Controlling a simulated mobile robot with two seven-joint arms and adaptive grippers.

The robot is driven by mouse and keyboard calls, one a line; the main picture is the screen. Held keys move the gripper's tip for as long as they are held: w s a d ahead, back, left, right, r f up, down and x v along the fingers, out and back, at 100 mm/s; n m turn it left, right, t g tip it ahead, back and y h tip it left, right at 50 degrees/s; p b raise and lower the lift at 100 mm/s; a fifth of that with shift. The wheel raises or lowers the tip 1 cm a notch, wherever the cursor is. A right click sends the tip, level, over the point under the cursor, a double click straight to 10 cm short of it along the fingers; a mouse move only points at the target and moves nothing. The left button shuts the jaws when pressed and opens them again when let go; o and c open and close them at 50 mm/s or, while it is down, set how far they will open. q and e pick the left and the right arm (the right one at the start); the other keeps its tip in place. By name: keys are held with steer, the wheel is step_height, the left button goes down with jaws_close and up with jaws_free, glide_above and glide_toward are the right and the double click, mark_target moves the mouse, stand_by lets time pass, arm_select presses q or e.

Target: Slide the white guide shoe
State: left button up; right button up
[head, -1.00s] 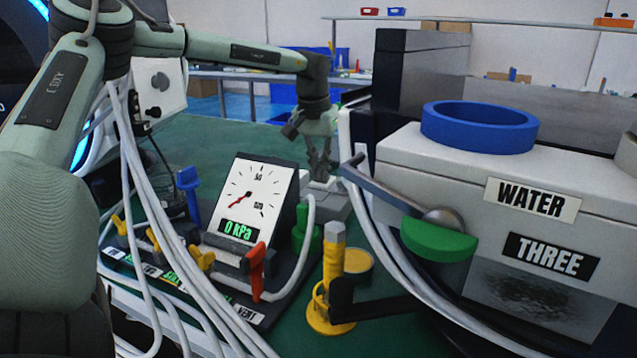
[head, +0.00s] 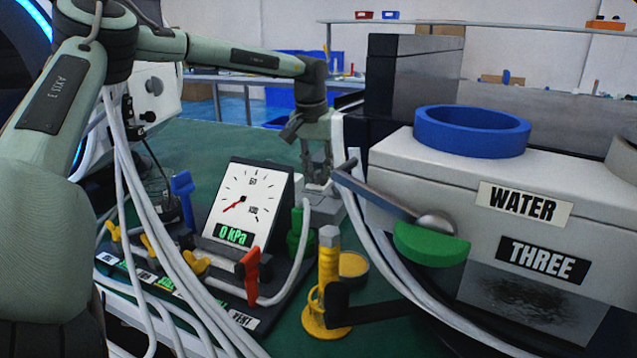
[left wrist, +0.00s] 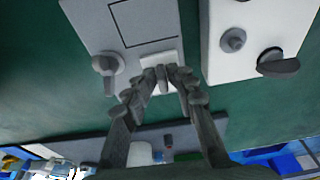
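A white block (left wrist: 158,58), which looks like the guide shoe, lies on a grey plate (left wrist: 105,30) in the left wrist view. A small grey post (left wrist: 163,80) stands at its near edge. My left gripper (left wrist: 164,73) has its fingertips close together on both sides of this post. I cannot tell whether they touch it. In the head view my left gripper (head: 318,180) points down at the grey base (head: 327,210) behind the gauge, and its fingers partly hide the white block. My right gripper is not in view.
A gauge (head: 247,205) reading 0 kPa stands left of the gripper, with white hoses in front. A yellow post (head: 328,275) stands in front.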

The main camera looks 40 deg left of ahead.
mark_target(318, 171)
arm_select(q)
steer(key=shift+s+f, duration=0.2)
steer(key=shift+f, duration=0.1)
steer(key=shift+a+r+p, duration=0.1)
steer(key=shift+r+p, duration=0.35)
steer(key=shift+r, duration=0.1)
steer(key=r+p, duration=0.2)
steer(key=r, duration=0.2)
steer(key=shift+w, duration=0.2)
steer(key=shift+r, duration=0.1)
